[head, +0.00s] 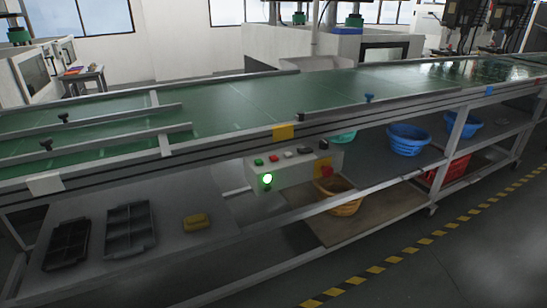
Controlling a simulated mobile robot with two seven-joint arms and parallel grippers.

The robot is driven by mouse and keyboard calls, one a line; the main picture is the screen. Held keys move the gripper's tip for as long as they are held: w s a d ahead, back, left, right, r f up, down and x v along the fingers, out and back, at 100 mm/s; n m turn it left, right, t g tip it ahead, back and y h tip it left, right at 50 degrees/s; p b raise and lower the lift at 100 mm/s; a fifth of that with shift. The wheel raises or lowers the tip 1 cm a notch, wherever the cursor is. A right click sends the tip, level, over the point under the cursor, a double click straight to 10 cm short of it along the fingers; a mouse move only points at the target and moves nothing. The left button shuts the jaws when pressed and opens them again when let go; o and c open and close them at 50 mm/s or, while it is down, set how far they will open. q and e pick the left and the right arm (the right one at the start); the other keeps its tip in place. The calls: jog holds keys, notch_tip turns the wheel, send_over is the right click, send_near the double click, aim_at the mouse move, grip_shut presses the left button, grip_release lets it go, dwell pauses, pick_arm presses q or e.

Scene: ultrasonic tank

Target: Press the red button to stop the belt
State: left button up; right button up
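A pale control box (295,172) hangs under the front rail of the conveyor, near the middle of the head view. A small red button (273,158) sits on its top face, between a green button (258,162) and a white one (288,154). A larger red knob (326,171) on a yellow plate is at the box's right end. A green lamp (267,179) glows on the box's left front. The green belt (220,115) runs across the view; one picture cannot show whether it moves. Neither gripper is in view.
Under the belt, a shelf holds black trays (130,229) and a yellow object (196,222). An orange basket (342,204) stands below the box; blue baskets (408,140) and a red crate (447,172) are further right. The floor in front, with a yellow-black stripe (377,269), is clear.

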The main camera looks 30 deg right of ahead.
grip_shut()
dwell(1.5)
